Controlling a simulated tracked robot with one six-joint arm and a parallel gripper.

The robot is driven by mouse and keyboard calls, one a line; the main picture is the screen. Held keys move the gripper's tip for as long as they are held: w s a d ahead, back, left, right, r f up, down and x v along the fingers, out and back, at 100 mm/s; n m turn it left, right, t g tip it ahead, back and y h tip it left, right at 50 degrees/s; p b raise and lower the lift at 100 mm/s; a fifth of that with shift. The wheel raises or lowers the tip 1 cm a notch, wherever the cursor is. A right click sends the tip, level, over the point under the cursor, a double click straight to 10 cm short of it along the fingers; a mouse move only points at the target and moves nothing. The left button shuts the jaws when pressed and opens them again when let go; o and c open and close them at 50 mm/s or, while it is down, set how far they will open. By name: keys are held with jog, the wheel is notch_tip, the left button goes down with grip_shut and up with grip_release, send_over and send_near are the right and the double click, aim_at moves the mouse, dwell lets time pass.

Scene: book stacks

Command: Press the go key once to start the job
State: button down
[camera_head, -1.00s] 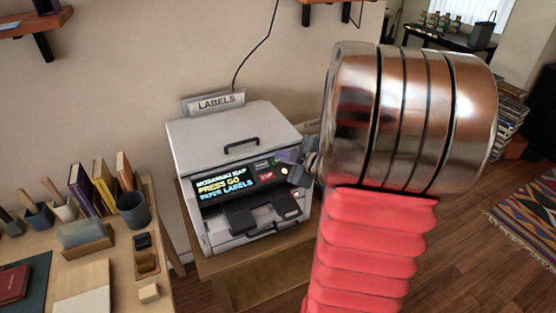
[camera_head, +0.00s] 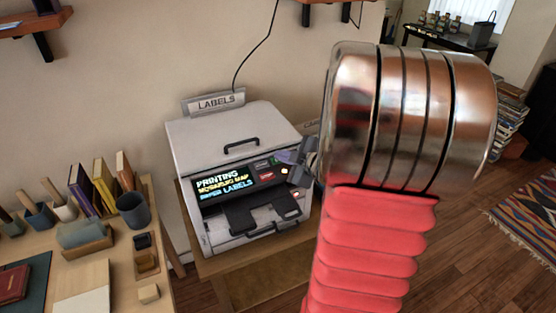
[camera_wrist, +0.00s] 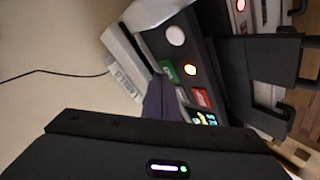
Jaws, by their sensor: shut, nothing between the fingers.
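The label printer (camera_head: 235,135) is a pale grey machine with a "LABELS" sign, standing on a low wooden stand. Its screen (camera_head: 224,184) reads "PRINTING" on the top line and "PAPER LABELS" on the bottom line. A green key (camera_wrist: 168,70) and a red key (camera_wrist: 201,97) sit on the dark panel beside the screen; their lettering is too small to read surely. My gripper (camera_head: 289,160) is shut and empty at the panel's right end. Its purple-grey fingers (camera_wrist: 162,100) are close to the green key in the wrist view; I cannot tell whether they touch it.
A dark output tray (camera_head: 262,215) juts from the printer's front. A desk (camera_head: 120,275) with books and cups stands at left. Wooden floor is open at right.

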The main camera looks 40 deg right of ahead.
jog(key=shift+s+r, duration=0.15)
jog(key=shift+r, duration=0.35)
jog(key=shift+r, duration=0.1)
jog(key=r, duration=0.1)
jog(key=s+r, duration=0.1)
jog(key=r, duration=0.3)
jog(key=shift+s+a+r, duration=0.25)
jog(key=shift+s+a, duration=0.05)
jog(key=shift+s, duration=0.1)
dwell(0.9)
